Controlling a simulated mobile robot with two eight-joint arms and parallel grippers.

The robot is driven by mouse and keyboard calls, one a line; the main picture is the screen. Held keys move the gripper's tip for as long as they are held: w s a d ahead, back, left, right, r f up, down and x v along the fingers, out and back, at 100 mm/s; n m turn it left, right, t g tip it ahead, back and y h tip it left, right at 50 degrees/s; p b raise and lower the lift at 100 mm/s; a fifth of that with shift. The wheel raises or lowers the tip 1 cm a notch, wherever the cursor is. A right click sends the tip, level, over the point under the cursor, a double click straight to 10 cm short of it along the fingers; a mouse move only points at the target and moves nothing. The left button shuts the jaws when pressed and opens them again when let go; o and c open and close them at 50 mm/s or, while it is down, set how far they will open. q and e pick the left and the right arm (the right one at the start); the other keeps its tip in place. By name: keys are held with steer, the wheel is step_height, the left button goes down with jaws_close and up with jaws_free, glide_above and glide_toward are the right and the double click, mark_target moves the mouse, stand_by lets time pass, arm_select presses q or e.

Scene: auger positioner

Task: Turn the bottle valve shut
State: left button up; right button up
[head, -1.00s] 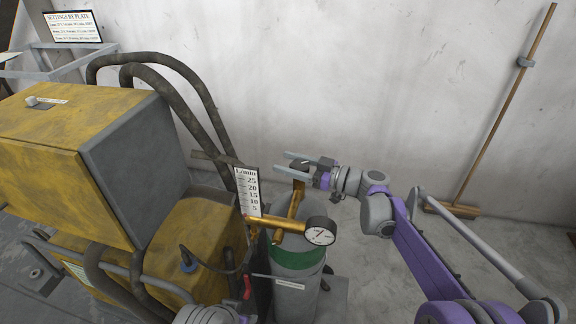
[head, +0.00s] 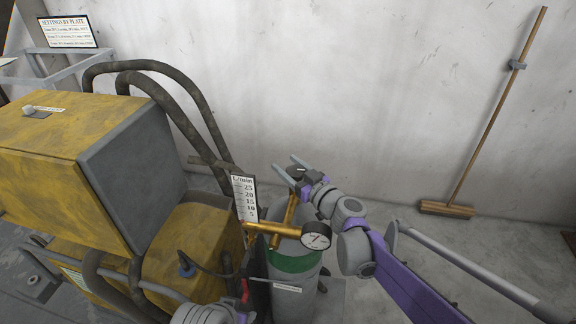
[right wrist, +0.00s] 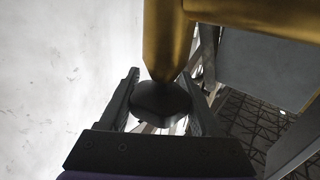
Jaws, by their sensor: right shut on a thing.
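The gas bottle (head: 296,300) stands upright beside the yellow machine, grey with a green band at its shoulder. A brass valve stem (head: 290,207) rises from it, with a dark valve knob (head: 296,172) at its top. My right gripper (head: 288,166) is at the knob, its fingers pointing up and left. In the right wrist view the black knob (right wrist: 160,104) sits between the two fingers, at the end of the brass stem (right wrist: 163,45), and the gripper is shut on it. My left gripper is not in view.
A round pressure gauge (head: 316,236) and a flow scale (head: 244,196) sit on the brass fitting close to the bottle. The yellow machine (head: 60,165) with thick black hoses (head: 205,110) fills the left. A broom (head: 447,209) leans on the wall at right.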

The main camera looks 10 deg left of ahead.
steer(key=o, duration=1.4)
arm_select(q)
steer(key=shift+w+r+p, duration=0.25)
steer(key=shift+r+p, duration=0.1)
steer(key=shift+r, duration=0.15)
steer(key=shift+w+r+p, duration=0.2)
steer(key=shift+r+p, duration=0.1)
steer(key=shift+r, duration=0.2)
arm_select(e)
step_height(320, 180, up, 10)
steer(key=shift+r, duration=0.1)
steer(key=shift+d, duration=0.1)
steer(key=shift+c, duration=0.2)
